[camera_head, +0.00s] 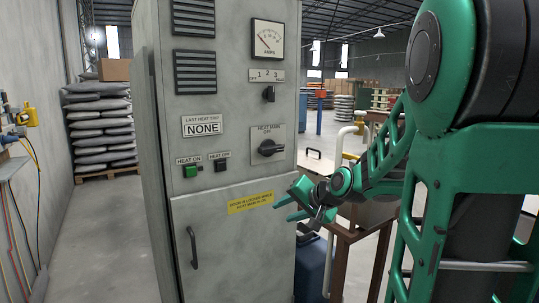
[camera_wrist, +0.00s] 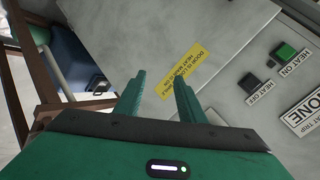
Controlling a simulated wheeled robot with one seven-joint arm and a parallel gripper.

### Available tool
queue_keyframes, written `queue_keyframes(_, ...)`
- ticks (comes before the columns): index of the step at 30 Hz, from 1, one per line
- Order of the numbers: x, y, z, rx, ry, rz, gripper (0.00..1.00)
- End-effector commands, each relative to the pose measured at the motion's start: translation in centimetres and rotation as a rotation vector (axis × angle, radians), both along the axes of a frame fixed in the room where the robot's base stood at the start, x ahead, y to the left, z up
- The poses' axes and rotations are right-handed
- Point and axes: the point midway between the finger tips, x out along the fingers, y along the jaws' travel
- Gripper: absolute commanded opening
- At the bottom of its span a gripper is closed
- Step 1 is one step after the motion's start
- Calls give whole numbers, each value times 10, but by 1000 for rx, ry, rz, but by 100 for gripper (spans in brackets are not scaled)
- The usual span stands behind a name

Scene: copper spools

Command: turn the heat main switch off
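The heat main switch (camera_head: 270,148) is a black rotary handle on a plate labelled HEAT MAIN, on the front of a grey cabinet (camera_head: 230,265). Its handle lies roughly sideways. My gripper (camera_head: 282,206) is below and slightly right of the switch, near the cabinet's right edge. In the wrist view its two green fingers (camera_wrist: 158,92) are apart with nothing between them. They point towards the cabinet front near the yellow label (camera_wrist: 184,70). The switch itself does not show in the wrist view.
A green HEAT ON button (camera_head: 190,171) and a black HEAT OFF button (camera_head: 221,165) sit left of the switch. A smaller selector (camera_head: 268,94) and an AMPS meter (camera_head: 268,40) are above. A door handle (camera_head: 192,248) sticks out below. A brown frame (camera_head: 345,240) stands at the right.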

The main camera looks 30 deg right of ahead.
Motion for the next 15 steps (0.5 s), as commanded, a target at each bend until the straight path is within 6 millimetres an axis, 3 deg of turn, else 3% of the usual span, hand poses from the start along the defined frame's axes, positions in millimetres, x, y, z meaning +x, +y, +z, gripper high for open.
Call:
queue_keyframes(3,32,-15,36,159,-185,-76,36)
queue_keyframes(6,49,-30,70,295,-332,-131,36)
queue_keyframes(12,59,-56,120,493,-531,-200,36)
queue_keyframes(15,60,-62,131,536,-570,-212,36)
